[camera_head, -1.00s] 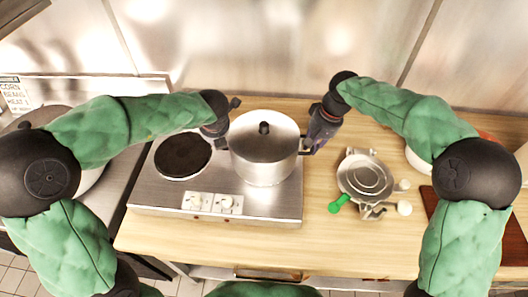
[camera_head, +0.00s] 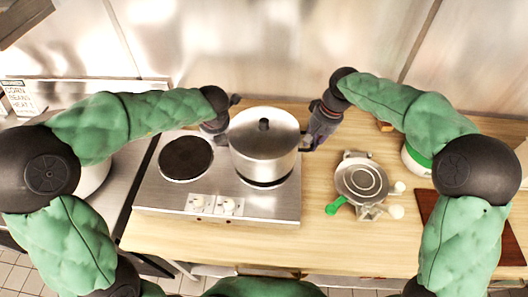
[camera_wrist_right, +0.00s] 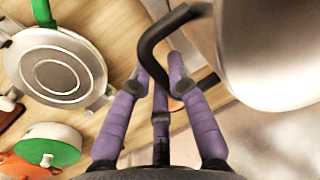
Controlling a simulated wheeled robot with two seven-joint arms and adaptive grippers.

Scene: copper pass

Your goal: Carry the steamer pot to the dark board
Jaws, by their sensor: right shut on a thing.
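The steamer pot (camera_head: 264,142) is a lidded steel pot with dark side handles, held level just above the hotplate's right burner, which shows under it. My right gripper (camera_head: 312,142) is at its right handle. The right wrist view shows the purple fingers (camera_wrist_right: 165,95) on the black handle, with the pot's wall (camera_wrist_right: 270,60) beside them. My left gripper (camera_head: 220,130) is at the pot's left side; its fingertips are hidden, so its closure is unclear. The dark board (camera_head: 427,208) lies at the right of the counter, partly behind my right arm.
A round metal press (camera_head: 361,180) with a green handle stands between the hotplate (camera_head: 230,190) and the board. A green-rimmed white pot (camera_head: 415,160) is behind my right arm. The left burner (camera_head: 186,158) is bare. Wooden counter (camera_head: 330,235) is clear in front of the press.

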